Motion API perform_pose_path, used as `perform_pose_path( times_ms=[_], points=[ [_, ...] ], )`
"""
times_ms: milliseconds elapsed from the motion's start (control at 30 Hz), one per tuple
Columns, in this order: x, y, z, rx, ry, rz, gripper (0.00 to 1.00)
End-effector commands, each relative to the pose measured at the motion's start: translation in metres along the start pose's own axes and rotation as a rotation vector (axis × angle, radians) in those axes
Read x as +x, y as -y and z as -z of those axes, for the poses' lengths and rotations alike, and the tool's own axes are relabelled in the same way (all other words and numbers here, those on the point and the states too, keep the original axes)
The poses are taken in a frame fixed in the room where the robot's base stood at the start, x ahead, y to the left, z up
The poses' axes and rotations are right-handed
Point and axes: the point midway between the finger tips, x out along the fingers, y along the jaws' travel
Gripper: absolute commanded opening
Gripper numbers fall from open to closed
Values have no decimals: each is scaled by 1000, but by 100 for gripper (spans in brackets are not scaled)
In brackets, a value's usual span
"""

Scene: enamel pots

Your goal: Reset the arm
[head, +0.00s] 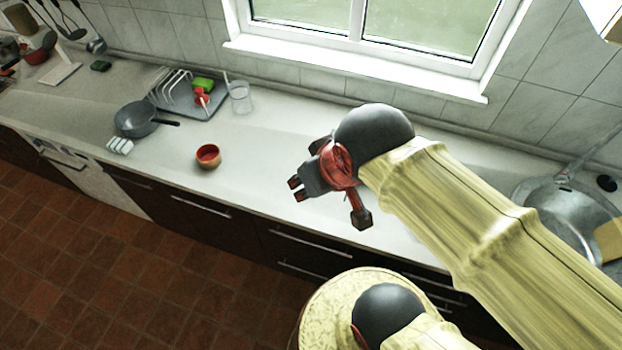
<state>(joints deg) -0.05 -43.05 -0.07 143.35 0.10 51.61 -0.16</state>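My arm, in a pale yellow cover with dark round joints, reaches in from the lower right in the head view. My gripper (297,189), dark grey with red parts, is at its end and points left over the front part of the counter. Its short fingertips are small in the picture, and I cannot tell how far apart they are. I see no object held in it. A red-and-tan bowl (208,156) stands on the counter to the left of the gripper, clearly apart from it.
A grey pan (137,119), a dish rack (172,92) and a clear glass (240,97) stand on the counter (262,140) further left. The window sill (350,70) runs behind. Counter between bowl and gripper is clear.

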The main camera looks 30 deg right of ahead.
Motion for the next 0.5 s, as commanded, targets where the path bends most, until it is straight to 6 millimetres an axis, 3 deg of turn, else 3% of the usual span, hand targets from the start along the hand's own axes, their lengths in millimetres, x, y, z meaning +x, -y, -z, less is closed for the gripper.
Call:
perform_pose_path(
  times_ms=[267, 500],
  points=[
    [11, 0, -5, 2, 0, -1, 31],
    [54, -1, -28, 2, 0, -2, 31]
  ],
)
